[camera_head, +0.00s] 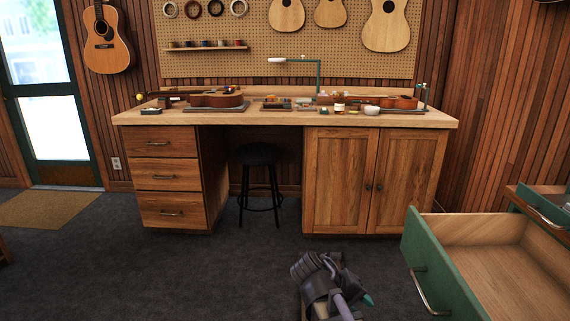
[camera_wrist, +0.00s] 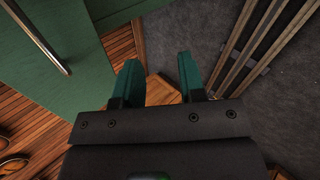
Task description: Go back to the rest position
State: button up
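My gripper (camera_wrist: 158,78) shows in the wrist view with its two teal fingers apart and nothing visible held between them. A wooden surface and grey floor lie beyond the fingertips. In the head view, part of my arm and a teal fingertip of my gripper (camera_head: 367,299) show low in the middle, in front of the workbench and left of the open drawer.
A green-fronted drawer (camera_head: 422,262) stands pulled out and empty-looking at the right. The workbench (camera_head: 290,118) holds ukulele parts and tools. A black stool (camera_head: 258,155) stands in its knee space. The grey floor (camera_head: 150,270) at left is clear.

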jog(key=s+a+f+m+y, duration=0.1)
jog(key=s+a+f+y, duration=0.35)
jog(key=y, duration=0.45)
notch_tip(320, 180, up, 26)
jog(key=d+p, duration=0.1)
jog(key=p, duration=2.6)
jog(key=shift+r, duration=0.25)
